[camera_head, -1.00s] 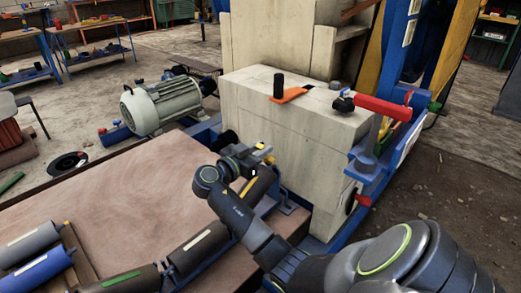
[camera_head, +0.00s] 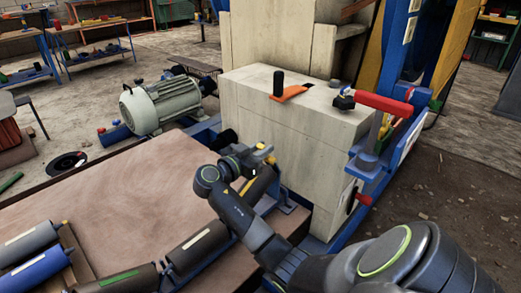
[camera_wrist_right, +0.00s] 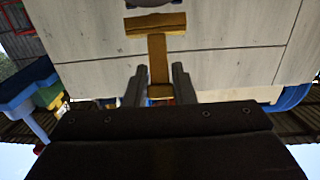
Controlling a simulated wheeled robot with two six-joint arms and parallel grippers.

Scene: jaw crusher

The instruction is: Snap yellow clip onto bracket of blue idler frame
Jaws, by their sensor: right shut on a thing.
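The yellow clip (camera_wrist_right: 158,48) is a T-shaped piece in the right wrist view, its stem between the two fingers of my right gripper (camera_wrist_right: 159,84). The gripper is shut on it, and the crossbar points away from the hand toward a pale block face. In the head view my right gripper (camera_head: 262,152) is small, above the far end of the roller row, close to the pale block. The blue idler frame (camera_head: 287,199) shows in part beside the block's foot. My arm hides much of it, and I cannot tell whether the clip touches a bracket. My left gripper is out of view.
The large pale block (camera_head: 290,135) stands just behind the gripper. A red-handled clamp (camera_head: 383,105) is at its right. Dark rollers (camera_head: 198,245) lie along the brown plate's (camera_head: 120,205) near edge. A grey motor (camera_head: 160,104) sits behind the plate. The plate's middle is clear.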

